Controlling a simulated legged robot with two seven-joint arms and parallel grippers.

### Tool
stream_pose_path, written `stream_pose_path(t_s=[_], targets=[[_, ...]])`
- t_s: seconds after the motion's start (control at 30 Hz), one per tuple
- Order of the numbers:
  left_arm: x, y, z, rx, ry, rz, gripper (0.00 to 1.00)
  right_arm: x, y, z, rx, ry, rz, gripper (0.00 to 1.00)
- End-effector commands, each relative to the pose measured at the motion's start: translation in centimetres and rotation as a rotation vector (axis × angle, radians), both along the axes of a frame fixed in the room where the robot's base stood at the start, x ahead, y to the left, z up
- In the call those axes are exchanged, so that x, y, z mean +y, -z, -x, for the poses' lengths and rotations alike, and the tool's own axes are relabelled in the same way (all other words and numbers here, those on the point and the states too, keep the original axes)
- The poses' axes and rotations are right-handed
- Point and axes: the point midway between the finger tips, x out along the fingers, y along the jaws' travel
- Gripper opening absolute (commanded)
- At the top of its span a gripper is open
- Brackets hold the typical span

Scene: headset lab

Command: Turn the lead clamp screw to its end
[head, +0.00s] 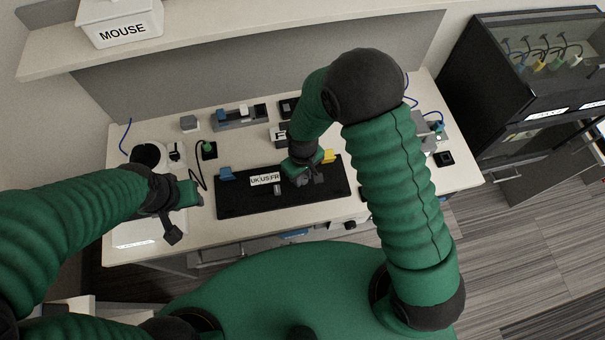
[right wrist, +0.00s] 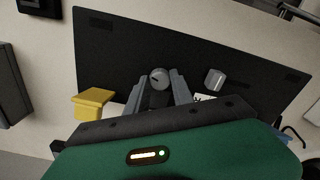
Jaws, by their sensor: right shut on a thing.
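A grey round screw head (right wrist: 159,78) with a dark mark on its face sits between the two fingers of my right gripper (right wrist: 160,88) in the right wrist view. The fingers are shut on it, over a black board (right wrist: 120,45). I take it for the lead clamp screw. In the head view my right gripper (head: 308,178) is low over the right part of the black board (head: 240,203) and hides the screw. A second grey knob (right wrist: 215,80) stands to the right, apart from the fingers. My left gripper (head: 175,210) hangs near the table's left part; its finger gap is unclear.
A yellow block (right wrist: 92,102) is close beside my right gripper, and a blue block (head: 226,173) is at the board's left. A label (head: 265,179) lies on the board. A grey tray (head: 240,117) and a small grey box (head: 189,123) stand behind. A dark cabinet (head: 540,75) stands right.

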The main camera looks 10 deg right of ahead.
Motion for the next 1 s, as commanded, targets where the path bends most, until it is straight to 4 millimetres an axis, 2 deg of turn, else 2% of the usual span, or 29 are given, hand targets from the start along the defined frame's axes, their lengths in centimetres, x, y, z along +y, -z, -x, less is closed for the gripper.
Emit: stream_pose_path(t_s=[0.6,0.63,0.7,0.8,1.0], targets=[[0.00,-0.06,0.00,0.000,0.000,0.000,0.40,-0.01,0.01,0.02,0.001,0.041,0.000,0.00],[0.00,-0.06,0.00,0.000,0.000,0.000,0.40,-0.01,0.01,0.02,0.001,0.041,0.000,0.32],[0.00,-0.06,0.00,0.000,0.000,0.000,0.40,0.00,0.01,0.02,0.001,0.041,0.000,0.41],[0.00,-0.05,0.00,0.000,0.000,0.000,0.40,0.00,0.01,0.02,0.001,0.041,0.000,0.50],[0.00,-0.05,0.00,0.000,0.000,0.000,0.40,0.00,0.01,0.01,0.001,0.041,0.000,0.50]])
